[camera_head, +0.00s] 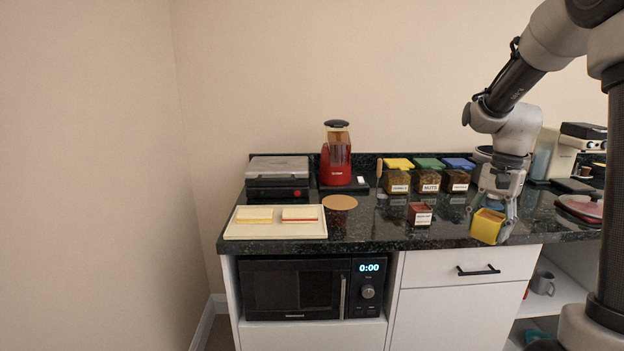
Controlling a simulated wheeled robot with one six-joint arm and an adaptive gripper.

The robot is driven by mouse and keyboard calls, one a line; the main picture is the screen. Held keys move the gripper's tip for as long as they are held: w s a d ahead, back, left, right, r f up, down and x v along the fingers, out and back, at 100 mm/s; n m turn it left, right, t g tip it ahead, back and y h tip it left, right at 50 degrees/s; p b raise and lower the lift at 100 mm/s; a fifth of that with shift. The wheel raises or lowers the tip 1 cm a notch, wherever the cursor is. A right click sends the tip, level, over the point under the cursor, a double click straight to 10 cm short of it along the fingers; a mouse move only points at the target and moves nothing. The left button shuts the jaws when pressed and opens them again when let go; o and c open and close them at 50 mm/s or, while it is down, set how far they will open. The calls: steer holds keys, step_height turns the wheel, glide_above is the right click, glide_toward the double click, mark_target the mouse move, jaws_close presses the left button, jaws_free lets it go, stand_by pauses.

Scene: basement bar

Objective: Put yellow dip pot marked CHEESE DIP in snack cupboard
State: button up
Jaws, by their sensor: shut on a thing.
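The yellow dip pot (486,228) is in my gripper (492,218), at the right part of the counter by its front edge. My gripper points down and is shut on the pot, with a finger on either side. The pot looks tilted, and its label does not show. I cannot tell whether it touches the counter. No cupboard marked for snacks can be made out; a white cabinet (448,318) with a drawer (440,268) stands below the counter, and open shelves (553,303) lie to its right.
A small red labelled pot (420,215) stands left of my gripper. Several lidded jars (429,178) are behind it. A tray with sandwiches (250,232), a red blender (336,160) and a grill (277,180) are at left. A microwave (295,287) sits below. A red-lidded pan (583,208) is at right.

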steer(key=w+f+n, duration=0.1)
steer(key=w+a+f+n, duration=0.1)
steer(key=n, duration=0.1)
steer(key=w+f+n, duration=0.1)
steer(key=w+f, duration=0.1)
steer(key=shift+w+a+f+h, duration=0.1)
steer(key=shift+a+h, duration=0.15)
steer(key=shift+h, duration=0.05)
steer(key=w+a+f+n, duration=0.1)
steer(key=a+f+n, duration=0.2)
steer(key=a+f, duration=0.2)
steer(key=w+a+f+n, duration=0.1)
steer(key=a+f+n, duration=0.2)
steer(key=f, duration=0.7)
steer(key=shift+w+a+g+h, duration=0.15)
steer(key=shift+a+g+h, duration=0.2)
steer(key=shift+a, duration=0.55)
